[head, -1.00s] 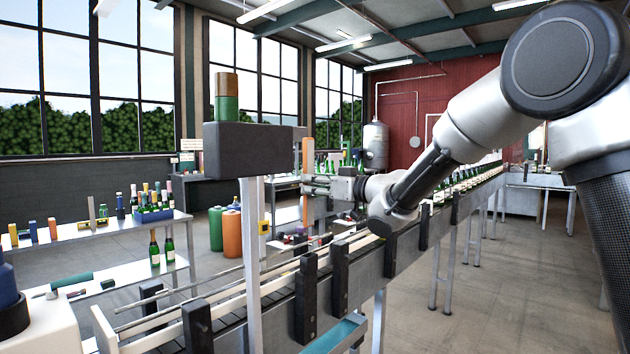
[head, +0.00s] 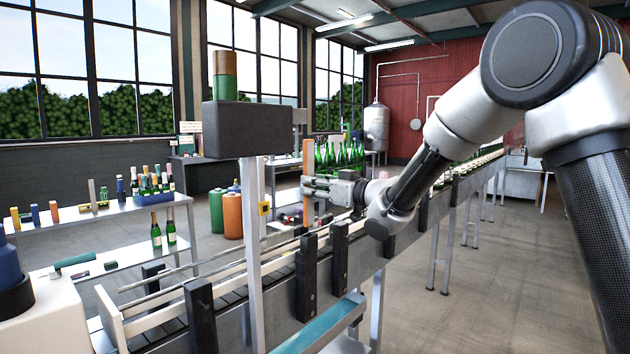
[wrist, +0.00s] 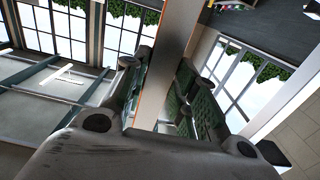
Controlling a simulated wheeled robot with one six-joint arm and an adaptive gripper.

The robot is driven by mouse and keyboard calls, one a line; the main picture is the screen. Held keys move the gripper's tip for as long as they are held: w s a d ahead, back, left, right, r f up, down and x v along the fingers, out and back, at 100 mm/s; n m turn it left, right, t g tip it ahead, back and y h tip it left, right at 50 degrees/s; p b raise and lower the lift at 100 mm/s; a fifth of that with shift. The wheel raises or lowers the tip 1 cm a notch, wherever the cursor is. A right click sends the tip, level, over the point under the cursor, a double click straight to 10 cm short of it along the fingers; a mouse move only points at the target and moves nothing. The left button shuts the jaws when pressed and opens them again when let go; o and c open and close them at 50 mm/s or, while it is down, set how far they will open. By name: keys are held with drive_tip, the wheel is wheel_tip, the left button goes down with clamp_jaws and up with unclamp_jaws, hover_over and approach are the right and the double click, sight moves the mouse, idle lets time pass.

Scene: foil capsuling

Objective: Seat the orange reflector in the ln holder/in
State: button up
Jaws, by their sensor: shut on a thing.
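A tall, thin orange strip (head: 308,162), which looks like the reflector, stands upright in my gripper (head: 308,187) in the head view. In the wrist view my gripper (wrist: 158,90) has its two fingers on either side of this strip (wrist: 172,50), which shows a grey face and a thin orange edge. The gripper is shut on it, above the conveyor's far side. I cannot tell for sure which part is the holder. A pale post (head: 254,240) with a small yellow-and-black device (head: 264,208) stands left of the strip.
A dark block (head: 245,130) with a green and brown cylinder (head: 225,75) is in the foreground. The conveyor (head: 270,300) with dark uprights (head: 307,275) runs below my arm. Green bottles (head: 340,157) stand behind the gripper. Orange and green drums (head: 232,215) stand on the floor.

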sight(311, 208)
drive_tip(key=shift+f, duration=3.3)
drive_tip(key=o, duration=1.1)
drive_tip(key=v, duration=1.2)
